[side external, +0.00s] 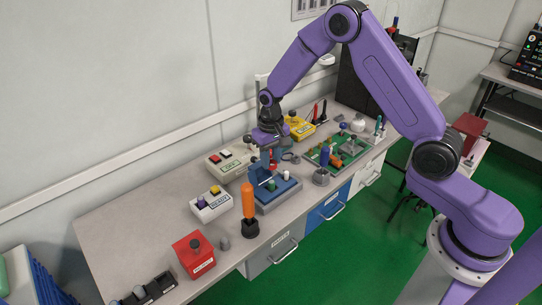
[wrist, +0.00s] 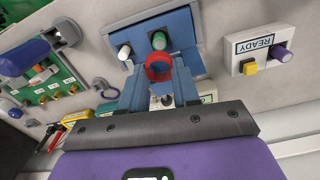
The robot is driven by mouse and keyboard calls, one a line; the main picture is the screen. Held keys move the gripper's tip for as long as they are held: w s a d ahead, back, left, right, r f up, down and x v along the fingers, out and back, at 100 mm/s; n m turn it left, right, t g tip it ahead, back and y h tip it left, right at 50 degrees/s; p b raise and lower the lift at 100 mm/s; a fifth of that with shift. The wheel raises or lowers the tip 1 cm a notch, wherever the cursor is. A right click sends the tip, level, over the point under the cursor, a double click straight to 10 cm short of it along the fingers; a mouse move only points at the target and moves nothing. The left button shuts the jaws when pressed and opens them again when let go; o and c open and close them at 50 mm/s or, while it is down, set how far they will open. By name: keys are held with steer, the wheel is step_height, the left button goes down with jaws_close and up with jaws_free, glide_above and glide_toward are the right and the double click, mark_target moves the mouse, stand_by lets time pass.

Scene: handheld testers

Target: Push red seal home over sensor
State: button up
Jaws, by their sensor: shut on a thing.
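The red seal (wrist: 160,67) is a short ring held between the two blue-grey fingers of my gripper (wrist: 160,82). In the side external view my gripper (side external: 271,147) is above the back of the blue fixture (side external: 278,204), and a bit of the red seal (side external: 273,158) shows below it. The fixture carries a green-topped post (side external: 271,185) and a white-topped post (side external: 286,175). In the wrist view the green-topped post (wrist: 158,40) appears just beyond the ring, and the white-topped post (wrist: 125,52) is to its left. I cannot tell which part is the sensor.
An orange-handled tool (side external: 248,202) stands at the fixture's front left. A white READY box (side external: 211,206), a red button box (side external: 194,255) and a cream button box (side external: 230,160) lie to the left.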

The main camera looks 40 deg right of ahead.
mark_target(271, 181)
steer(key=shift+f, duration=2.3)
steer(key=shift+f, duration=2)
steer(key=o, duration=1.1)
steer(key=shift+c, duration=0.2)
steer(key=shift+r, duration=0.1)
